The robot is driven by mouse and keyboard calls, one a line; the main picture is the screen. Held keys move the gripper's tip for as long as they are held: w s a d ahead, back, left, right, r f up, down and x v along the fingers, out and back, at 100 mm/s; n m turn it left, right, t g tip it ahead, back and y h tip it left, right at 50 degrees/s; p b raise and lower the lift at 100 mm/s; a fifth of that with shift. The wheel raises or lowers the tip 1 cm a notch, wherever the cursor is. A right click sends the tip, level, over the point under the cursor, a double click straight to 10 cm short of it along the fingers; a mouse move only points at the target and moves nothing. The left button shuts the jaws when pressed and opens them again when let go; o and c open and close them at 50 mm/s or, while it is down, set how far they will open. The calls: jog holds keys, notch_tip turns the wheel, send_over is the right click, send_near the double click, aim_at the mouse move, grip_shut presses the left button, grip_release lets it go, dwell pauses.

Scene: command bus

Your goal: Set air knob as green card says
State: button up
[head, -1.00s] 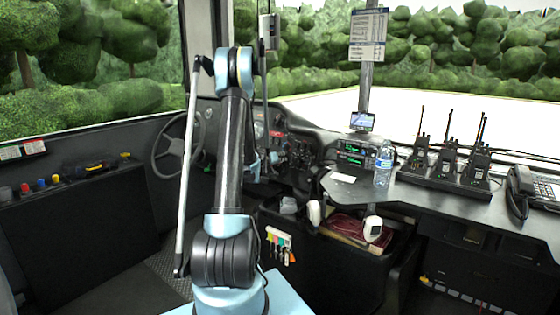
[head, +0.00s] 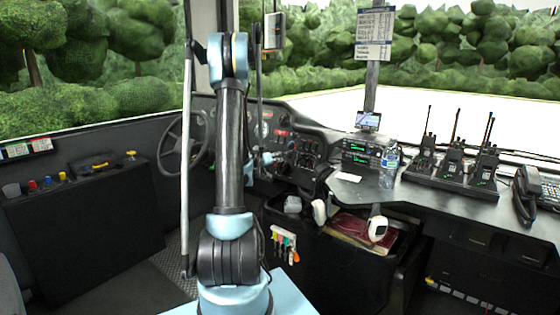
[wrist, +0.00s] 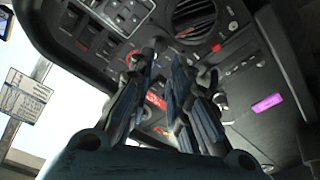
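The dashboard panel (head: 303,146) right of the steering wheel carries small controls and a red light. I cannot tell which knob is the air knob. My gripper (wrist: 167,52) is in front of this panel, its two fingers apart with panel showing between them; nothing is clearly held.
The steering wheel (head: 183,145) is left of my arm. On the right, the counter holds a water bottle (head: 389,165), radios in a charger (head: 451,182) and a phone (head: 528,194). A printed sheet (head: 374,33) hangs on a pole. An open bin with a dark red book (head: 362,230) is below.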

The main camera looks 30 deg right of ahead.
jog(key=shift+v, duration=1.35)
jog(key=s+a+r+n+g+y, duration=0.1)
jog(key=s+a+r+y, duration=0.15)
jog(key=s+a, duration=0.5)
jog(key=s+a+r+g+y, duration=0.1)
jog(key=s+a+y, duration=0.3)
jog(key=a, duration=0.7)
jog(key=s+a+f+n+g+y, duration=0.1)
jog(key=s+a+f+n+y, duration=0.2)
jog(key=s+a, duration=0.8)
jog(key=s+a+f+n+g+y, duration=0.2)
jog(key=s+a+f+n+y, duration=0.1)
jog(key=s+a, duration=0.8)
jog(key=s+f+y, duration=0.1)
jog(key=s+f, duration=0.1)
jog(key=s, duration=0.1)
jog(key=shift+a, duration=0.4)
jog(key=shift+s, duration=0.15)
